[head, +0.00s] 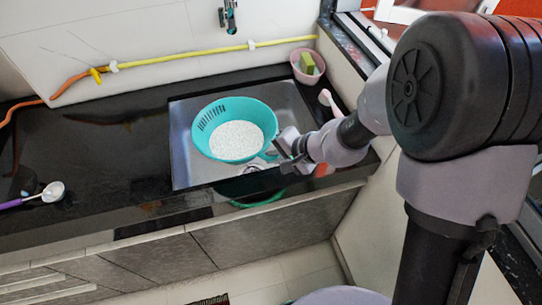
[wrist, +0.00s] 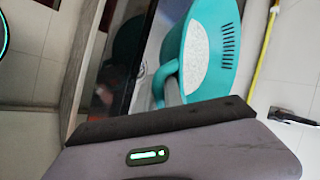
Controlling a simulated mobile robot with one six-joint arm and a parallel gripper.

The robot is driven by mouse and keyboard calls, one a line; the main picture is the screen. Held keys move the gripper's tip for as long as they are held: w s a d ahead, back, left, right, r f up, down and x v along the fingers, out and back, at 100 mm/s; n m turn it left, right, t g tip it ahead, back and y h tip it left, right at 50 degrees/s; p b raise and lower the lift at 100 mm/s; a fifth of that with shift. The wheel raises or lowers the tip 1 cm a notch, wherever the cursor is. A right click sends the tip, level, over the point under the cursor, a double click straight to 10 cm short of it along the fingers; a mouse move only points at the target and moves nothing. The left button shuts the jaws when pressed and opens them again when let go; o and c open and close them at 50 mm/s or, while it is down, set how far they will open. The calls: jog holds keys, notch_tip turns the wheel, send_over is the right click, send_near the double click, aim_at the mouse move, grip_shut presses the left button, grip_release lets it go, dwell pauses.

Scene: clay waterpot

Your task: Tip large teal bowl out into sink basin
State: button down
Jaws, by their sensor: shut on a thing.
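The large teal bowl (head: 212,112) has slots in its side and is filled with white grain-like contents (head: 237,140). It is over the steel sink basin (head: 186,172) in the head view, its opening facing up. My gripper (head: 284,150) is at the bowl's right side, shut on it. In the wrist view the bowl (wrist: 230,45) shows its slotted wall, white contents and a looped teal handle (wrist: 160,85) close above my gripper (wrist: 160,112). The exact grip contact is hidden. I cannot tell whether the bowl touches the basin floor.
A faucet (head: 229,16) is on the back wall. A pink container (head: 308,68) with a sponge stands behind the sink at right. A white scoop (head: 53,191) with a purple handle lies on the dark counter (head: 90,150) at left. A yellow hose (head: 190,56) crosses the wall.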

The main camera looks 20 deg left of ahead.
notch_tip(320, 180, up, 5)
jog(key=p, duration=0.3)
dwell(0.4)
